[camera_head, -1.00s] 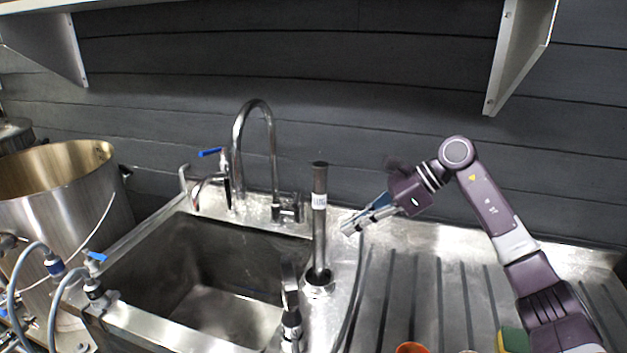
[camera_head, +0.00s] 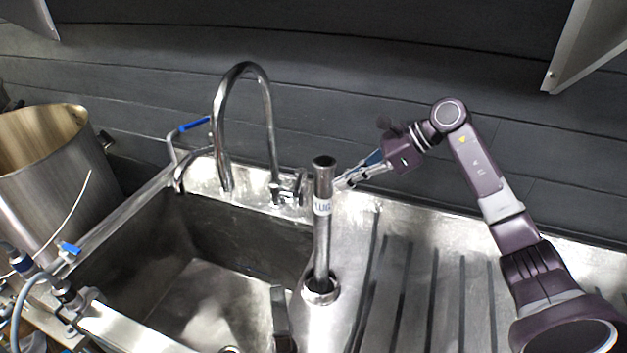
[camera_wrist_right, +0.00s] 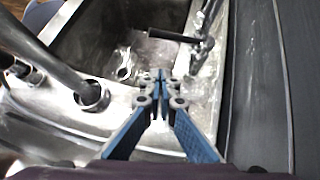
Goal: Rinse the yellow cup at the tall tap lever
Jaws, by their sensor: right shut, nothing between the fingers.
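The tall tap (camera_head: 243,125) is a chrome gooseneck at the back of the sink. Its lever (camera_head: 299,186) is at the base, on the right side. The wrist view shows a dark lever-like bar (camera_wrist_right: 172,36) ahead of the fingers, by the tap base. My right gripper (camera_head: 341,184) is shut and empty, a little right of the lever and apart from it. Its closed fingertips also show in the wrist view (camera_wrist_right: 161,88). The yellow cup is not in view. My left gripper is not in view.
An upright standpipe marked with a label (camera_head: 323,230) stands close to my right gripper, at the sink's right edge. The sink basin (camera_head: 200,300) looks empty. A ribbed drainboard (camera_head: 420,290) lies right, clear where visible. A blue-handled tap (camera_head: 193,124) and steel pot (camera_head: 45,175) are left.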

